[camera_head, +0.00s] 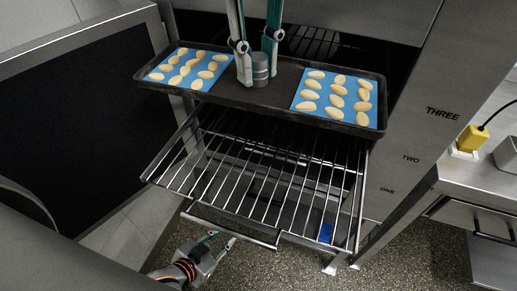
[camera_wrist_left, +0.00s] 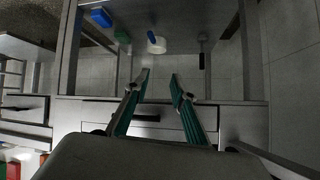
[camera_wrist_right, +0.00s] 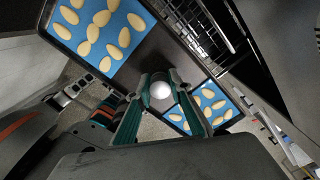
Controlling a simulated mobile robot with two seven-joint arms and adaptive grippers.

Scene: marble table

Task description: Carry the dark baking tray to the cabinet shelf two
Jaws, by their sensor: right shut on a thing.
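The dark baking tray (camera_head: 285,100) carries two blue mats with pale oval pieces, one at each end, and a grey cylindrical knob (camera_head: 260,69) in its middle. My right gripper (camera_head: 256,62) comes from above and is shut on this knob. In the right wrist view the round knob top (camera_wrist_right: 160,90) sits between the fingertips. The tray is above a pulled-out wire rack (camera_head: 250,175) at the cabinet (camera_head: 400,150); whether they touch is unclear. Labels ONE, TWO and THREE mark the cabinet's right post. My left gripper (camera_head: 222,248) is low at the bottom, open and empty.
A dark-panelled door (camera_head: 80,120) stands at the left. A steel counter (camera_head: 480,180) with a yellow plug (camera_head: 472,138) is at the right. A blue item (camera_head: 325,232) shows beneath the rack. Speckled floor (camera_head: 420,255) lies open in front.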

